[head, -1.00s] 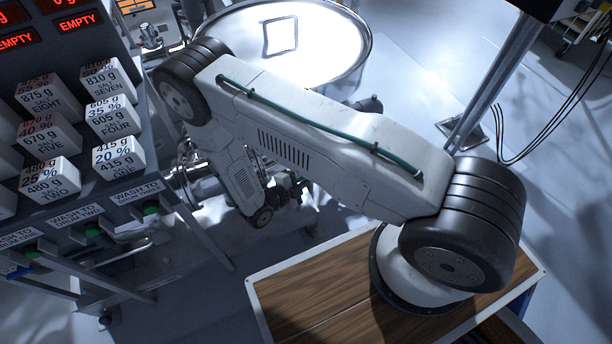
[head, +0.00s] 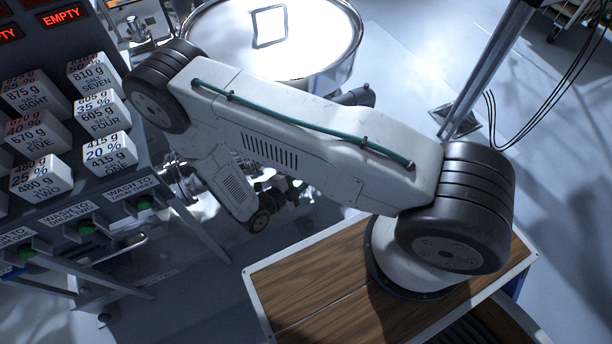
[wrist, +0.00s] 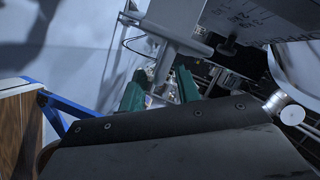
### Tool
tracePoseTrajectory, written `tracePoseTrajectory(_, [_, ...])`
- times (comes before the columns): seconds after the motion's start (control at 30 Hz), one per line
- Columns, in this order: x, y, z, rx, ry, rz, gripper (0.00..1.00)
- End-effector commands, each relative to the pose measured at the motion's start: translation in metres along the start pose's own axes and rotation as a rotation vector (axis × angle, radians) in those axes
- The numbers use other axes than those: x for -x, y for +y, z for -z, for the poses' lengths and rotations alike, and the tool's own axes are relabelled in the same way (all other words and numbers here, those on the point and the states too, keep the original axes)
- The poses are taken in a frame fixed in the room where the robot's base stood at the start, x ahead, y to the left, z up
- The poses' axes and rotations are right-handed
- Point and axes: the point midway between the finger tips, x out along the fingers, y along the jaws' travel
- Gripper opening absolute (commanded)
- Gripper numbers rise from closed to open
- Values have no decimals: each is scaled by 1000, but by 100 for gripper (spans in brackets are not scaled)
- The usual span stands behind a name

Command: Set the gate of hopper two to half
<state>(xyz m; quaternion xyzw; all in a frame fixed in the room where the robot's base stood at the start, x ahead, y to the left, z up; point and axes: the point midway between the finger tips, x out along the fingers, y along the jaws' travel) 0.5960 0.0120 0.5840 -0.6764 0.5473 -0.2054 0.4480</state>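In the wrist view my gripper (wrist: 160,88) shows two green fingers standing apart. A flat grey bar (wrist: 168,52) hangs down from a grey block near the top and reaches toward the space between the fingers. I cannot tell if they touch it. A grey plate with scale marks (wrist: 243,18) and partly cut-off lettering is at the upper right, close to the fingers. I cannot read which hopper it belongs to or the gate's setting. In the head view my own arm hides the gripper and the gate.
In the head view a round steel-rimmed vessel with a white top (head: 320,40) stands at the back. A dark panel at left carries white weight-labelled blocks (head: 108,150), red EMPTY displays (head: 62,16) and green wash buttons (head: 87,228). Open floor lies at right.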

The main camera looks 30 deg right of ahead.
Motion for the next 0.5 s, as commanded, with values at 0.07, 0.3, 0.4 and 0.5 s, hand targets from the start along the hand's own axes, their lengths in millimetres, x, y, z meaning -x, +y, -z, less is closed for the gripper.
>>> tracePoseTrajectory(0.07, [16, 0, -1, -1, -5, 2, 33])
tracePoseTrajectory(0.3, [53, 0, -1, 0, -3, 1, 33])
tracePoseTrajectory(0.4, [61, 0, 0, 0, -1, 0, 33])
tracePoseTrajectory(0.5, [63, 0, 0, 0, 0, -1, 33])
